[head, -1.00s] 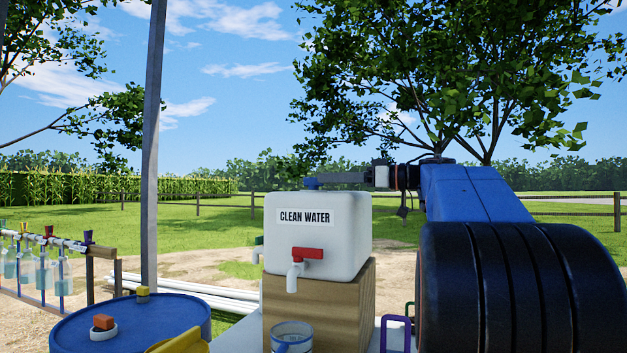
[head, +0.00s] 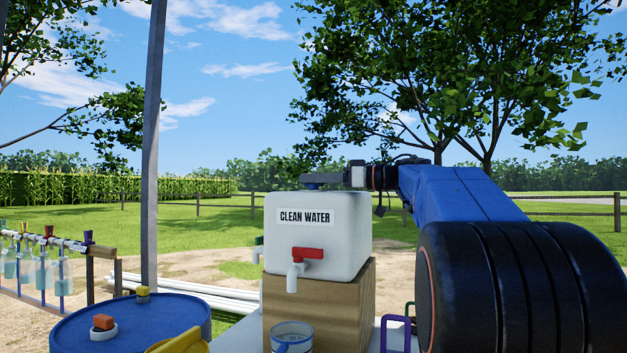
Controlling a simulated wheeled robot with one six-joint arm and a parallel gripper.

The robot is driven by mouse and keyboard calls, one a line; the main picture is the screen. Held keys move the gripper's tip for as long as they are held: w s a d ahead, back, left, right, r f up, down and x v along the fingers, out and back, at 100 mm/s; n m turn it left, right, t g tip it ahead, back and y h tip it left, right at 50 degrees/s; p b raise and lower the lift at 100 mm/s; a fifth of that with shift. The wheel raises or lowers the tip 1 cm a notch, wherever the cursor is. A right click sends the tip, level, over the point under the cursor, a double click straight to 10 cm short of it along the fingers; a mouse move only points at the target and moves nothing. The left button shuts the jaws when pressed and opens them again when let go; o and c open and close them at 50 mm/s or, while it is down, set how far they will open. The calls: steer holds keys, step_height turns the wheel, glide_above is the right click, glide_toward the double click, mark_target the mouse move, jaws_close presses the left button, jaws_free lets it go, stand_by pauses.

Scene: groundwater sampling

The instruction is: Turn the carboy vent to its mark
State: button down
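The white carboy (head: 345,238) labelled CLEAN WATER stands on a wooden block, with a red-handled tap (head: 308,253) on its front. The blue vent (head: 312,186) sits on its top at the left. My gripper (head: 322,180) reaches in level from the right, above the carboy top, with its fingers at the vent. From this side view I cannot tell whether the fingers are closed on it or only around it. No vent mark is visible.
The wooden block (head: 335,310) bears the carboy. A blue drum (head: 130,325) with small caps is at the lower left. A grey post (head: 151,150) rises left of the carboy. Bottles hang on a rack (head: 45,240) at far left.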

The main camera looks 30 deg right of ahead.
steer(key=shift+m+t+h, duration=0.3)
steer(key=m+t+h, duration=0.1)
steer(key=h, duration=0.1)
steer(key=m+t+h, duration=0.1)
steer(key=h, duration=0.1)
steer(key=shift+s+a+m, duration=0.1)
steer(key=shift+a+m, duration=0.05)
steer(key=shift+m, duration=0.15)
steer(key=m+h, duration=0.2)
steer(key=h, duration=0.1)
steer(key=m+t+h, duration=0.1)
steer(key=m+h, duration=0.1)
steer(key=h, duration=0.2)
steer(key=shift+m, duration=0.4)
steer(key=shift+m+h, duration=0.6)
steer(key=shift+h, duration=0.4)
steer(key=c, duration=1.8)
jaws_free()
steer(key=shift+d, duration=0.2)
steer(key=shift+c, duration=0.2)
